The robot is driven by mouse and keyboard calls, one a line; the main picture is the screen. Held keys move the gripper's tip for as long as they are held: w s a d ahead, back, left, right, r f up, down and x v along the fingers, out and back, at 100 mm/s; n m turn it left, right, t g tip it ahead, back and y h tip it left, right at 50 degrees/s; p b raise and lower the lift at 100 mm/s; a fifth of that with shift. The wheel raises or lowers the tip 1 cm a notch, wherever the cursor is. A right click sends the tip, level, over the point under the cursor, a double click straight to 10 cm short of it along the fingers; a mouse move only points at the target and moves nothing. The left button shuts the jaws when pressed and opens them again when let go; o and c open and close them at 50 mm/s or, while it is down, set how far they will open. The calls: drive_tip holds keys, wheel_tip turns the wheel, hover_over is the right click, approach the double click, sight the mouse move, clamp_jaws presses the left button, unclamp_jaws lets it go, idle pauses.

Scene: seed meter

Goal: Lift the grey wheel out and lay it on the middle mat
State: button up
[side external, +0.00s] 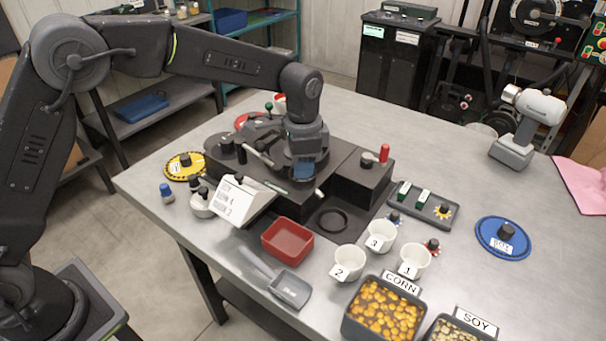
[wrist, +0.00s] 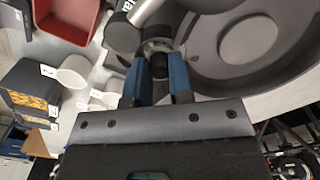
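My gripper (wrist: 159,68) points down over the dark meter housing; the side view shows its blue fingers (side external: 304,168) there. In the wrist view its two blue fingers stand apart on either side of a small black knob (wrist: 158,66). I cannot tell whether they touch it. A grey round part (wrist: 247,40) sits in a round recess to the right of the fingers; I cannot tell whether it is the grey wheel. My gripper hides much of the housing in the side view. I cannot make out which surface is the middle mat.
A red tray (side external: 287,242), a grey scoop (side external: 289,287) and numbered white cups (side external: 380,236) stand in front. A white card (side external: 241,203) leans beside the housing. A yellow disc (side external: 183,173) lies left, a blue disc (side external: 490,236) right. The table's back right has free room.

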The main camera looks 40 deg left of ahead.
clamp_jaws()
drive_tip(key=shift+r, duration=0.15)
drive_tip(key=shift+r, duration=1.4)
drive_tip(key=shift+r, duration=0.2)
drive_tip(key=shift+r, duration=1.55)
drive_tip(key=shift+a, duration=0.1)
